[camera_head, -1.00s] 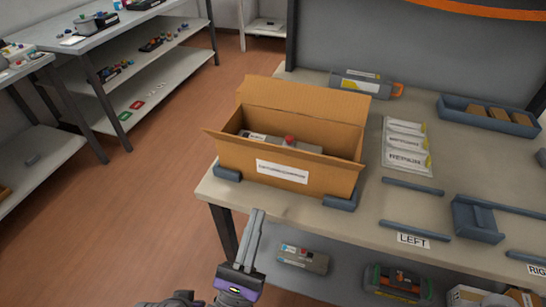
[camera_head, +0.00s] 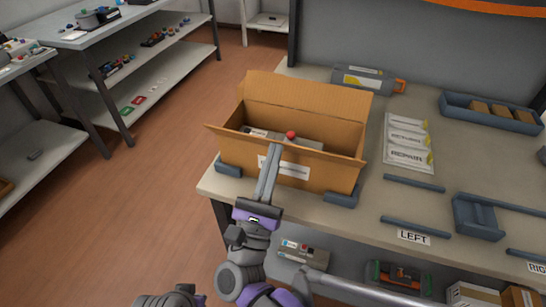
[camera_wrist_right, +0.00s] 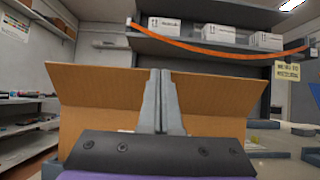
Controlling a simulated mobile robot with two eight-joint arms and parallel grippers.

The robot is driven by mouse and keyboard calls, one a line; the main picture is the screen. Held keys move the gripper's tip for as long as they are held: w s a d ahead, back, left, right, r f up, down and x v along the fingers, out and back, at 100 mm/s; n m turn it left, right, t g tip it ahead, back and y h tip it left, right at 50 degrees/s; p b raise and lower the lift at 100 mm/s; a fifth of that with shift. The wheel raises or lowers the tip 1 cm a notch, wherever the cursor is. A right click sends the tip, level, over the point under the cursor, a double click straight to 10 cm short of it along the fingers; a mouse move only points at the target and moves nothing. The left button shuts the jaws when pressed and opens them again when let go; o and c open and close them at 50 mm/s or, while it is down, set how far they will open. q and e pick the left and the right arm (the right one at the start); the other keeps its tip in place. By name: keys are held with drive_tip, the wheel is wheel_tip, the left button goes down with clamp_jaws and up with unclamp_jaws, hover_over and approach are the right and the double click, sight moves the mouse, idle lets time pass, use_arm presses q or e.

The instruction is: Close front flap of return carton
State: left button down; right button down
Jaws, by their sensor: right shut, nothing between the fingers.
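The return carton (camera_head: 235,157) is a brown box with a white label on its front, standing at the near left corner of the workbench. Its back flap (camera_head: 308,98) stands up. The front flap (camera_head: 335,160) tilts outward along the near top edge. A grey cartridge with a red knob (camera_head: 290,135) lies inside. My right gripper (camera_head: 274,150) is shut and empty, its fingers upright against or just before the carton's front, partly covering the label; contact is unclear. In the wrist view the fingers (camera_wrist_right: 161,75) stand before brown cardboard (camera_wrist_right: 95,95). My left gripper does not show.
Blue corner stops (camera_head: 340,194) hold the carton's base. Behind it lies a grey cartridge with an orange end (camera_head: 365,81). Repair bags (camera_head: 407,140) and a blue tray (camera_head: 488,113) lie to the right. Open floor (camera_head: 130,210) is at left.

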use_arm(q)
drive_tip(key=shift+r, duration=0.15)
